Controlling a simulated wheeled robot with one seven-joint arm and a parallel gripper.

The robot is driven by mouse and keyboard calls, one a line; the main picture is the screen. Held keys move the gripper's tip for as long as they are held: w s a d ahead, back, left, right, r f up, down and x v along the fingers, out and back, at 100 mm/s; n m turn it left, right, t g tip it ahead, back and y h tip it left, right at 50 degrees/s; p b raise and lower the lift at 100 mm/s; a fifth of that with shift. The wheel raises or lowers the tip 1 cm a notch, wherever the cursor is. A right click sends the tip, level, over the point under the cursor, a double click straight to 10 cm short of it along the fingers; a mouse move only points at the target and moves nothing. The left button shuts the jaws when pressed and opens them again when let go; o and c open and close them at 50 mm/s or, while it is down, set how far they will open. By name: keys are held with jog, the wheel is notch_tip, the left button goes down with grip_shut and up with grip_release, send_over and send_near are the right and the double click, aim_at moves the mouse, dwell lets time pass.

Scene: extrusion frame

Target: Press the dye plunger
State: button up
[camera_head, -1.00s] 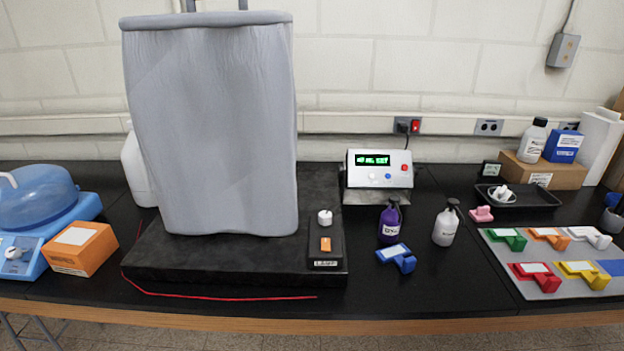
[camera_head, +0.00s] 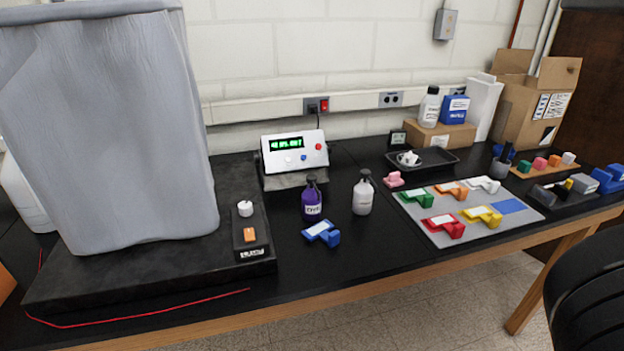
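The purple dye bottle (camera_head: 312,203) stands upright on the black bench, right of the dark base plate. It has a dark top and a white label. I take the dark top (camera_head: 311,180) to be its plunger; details are too small to tell. A white-grey bottle (camera_head: 363,196) with a dark pump top stands just to its right. My gripper and arm are not in view.
A blue clip-like part (camera_head: 321,233) lies in front of the dye bottle. The display box (camera_head: 294,152) stands behind it. A grey covered shape (camera_head: 105,130) fills the left. A mat (camera_head: 430,238) with coloured parts lies right. A black chair (camera_head: 590,295) is front right.

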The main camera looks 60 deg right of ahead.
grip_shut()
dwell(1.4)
